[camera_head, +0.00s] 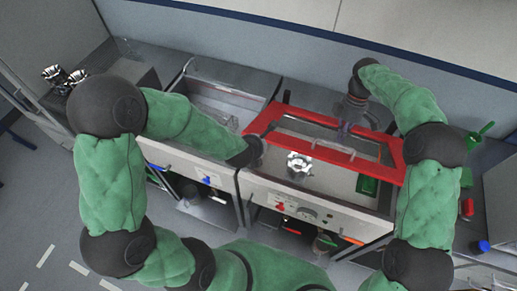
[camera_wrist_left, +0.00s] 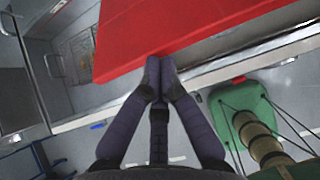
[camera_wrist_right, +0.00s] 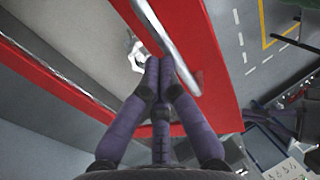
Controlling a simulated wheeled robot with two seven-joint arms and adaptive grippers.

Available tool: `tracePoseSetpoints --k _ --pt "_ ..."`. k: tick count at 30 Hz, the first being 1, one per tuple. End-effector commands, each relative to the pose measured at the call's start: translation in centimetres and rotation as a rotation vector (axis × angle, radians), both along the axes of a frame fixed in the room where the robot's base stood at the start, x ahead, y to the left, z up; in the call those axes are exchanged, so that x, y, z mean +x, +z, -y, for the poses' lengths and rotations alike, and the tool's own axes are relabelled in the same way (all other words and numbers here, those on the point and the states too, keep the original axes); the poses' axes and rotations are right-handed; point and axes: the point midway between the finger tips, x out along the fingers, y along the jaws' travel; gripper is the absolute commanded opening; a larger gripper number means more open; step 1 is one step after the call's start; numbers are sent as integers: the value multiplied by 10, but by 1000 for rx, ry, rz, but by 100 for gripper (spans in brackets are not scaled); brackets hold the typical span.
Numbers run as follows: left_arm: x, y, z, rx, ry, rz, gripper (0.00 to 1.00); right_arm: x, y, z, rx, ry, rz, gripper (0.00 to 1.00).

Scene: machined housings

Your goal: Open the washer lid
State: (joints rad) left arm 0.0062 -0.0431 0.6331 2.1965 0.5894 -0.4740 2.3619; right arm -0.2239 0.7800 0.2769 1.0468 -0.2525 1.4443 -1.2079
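The washer lid (camera_head: 318,152) is a red frame over the washer (camera_head: 310,201); its front bar appears raised, with the washer's inside showing below it. A shiny machined housing (camera_head: 299,164) sits inside, and shows in the right wrist view (camera_wrist_right: 137,56). My left gripper (camera_head: 267,131) is at the lid's left side; in the left wrist view its fingertips (camera_wrist_left: 159,62) are together against the red edge. My right gripper (camera_head: 345,131) is over the lid; in the right wrist view its closed fingertips (camera_wrist_right: 160,62) are beside a chrome handle bar (camera_wrist_right: 165,38). I cannot tell whether they touch it.
A metal sink (camera_head: 222,95) stands left of the washer. A wall is close behind both. Shiny parts (camera_head: 65,76) lie at the far left. Green items (camera_head: 481,134) and a blue-capped item (camera_head: 482,246) are on the right. Open floor (camera_head: 40,215) lies at the left.

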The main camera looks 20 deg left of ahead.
Motion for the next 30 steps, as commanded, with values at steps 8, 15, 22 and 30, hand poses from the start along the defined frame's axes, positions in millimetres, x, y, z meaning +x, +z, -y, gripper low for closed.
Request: tracePoseSetpoints --k 8,15,22,30 --pt "6 6 -1 0 3 7 0 0 -1 0 0 0 0 0" --pt "5 6 -1 0 3 6 0 0 -1 0 0 0 0 44" --pt "5 6 -1 0 3 7 0 0 -1 0 0 0 0 46" --pt "5 6 -1 1 2 7 0 4 11 0 1 0 3 46"
